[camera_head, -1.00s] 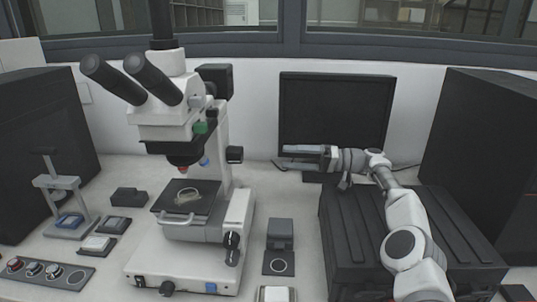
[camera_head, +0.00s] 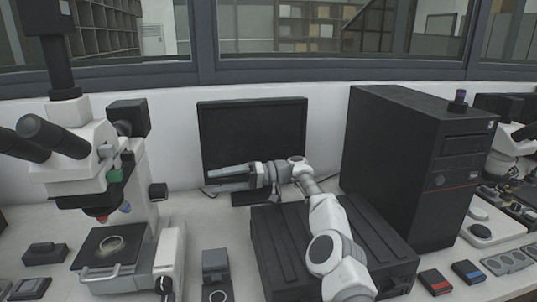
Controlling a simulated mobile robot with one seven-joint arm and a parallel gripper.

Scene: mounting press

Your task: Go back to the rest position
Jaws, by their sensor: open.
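My gripper (camera_head: 228,178) is in front of the dark monitor (camera_head: 252,135), above the bench. Its two fingers point left and stand apart, with nothing between them. My arm reaches up from the lower right, over the black ribbed case, and bends left at the wrist. The microscope (camera_head: 95,150) stands to the left of my gripper, apart from it. The mounting press is not in view.
A black ribbed case (camera_head: 370,235) lies under my arm. A tall black computer tower (camera_head: 405,165) stands to its right. A small grey block device (camera_head: 214,265) sits in front. Red and blue small blocks (camera_head: 436,281) lie at the front right. Another microscope (camera_head: 510,140) is at the far right.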

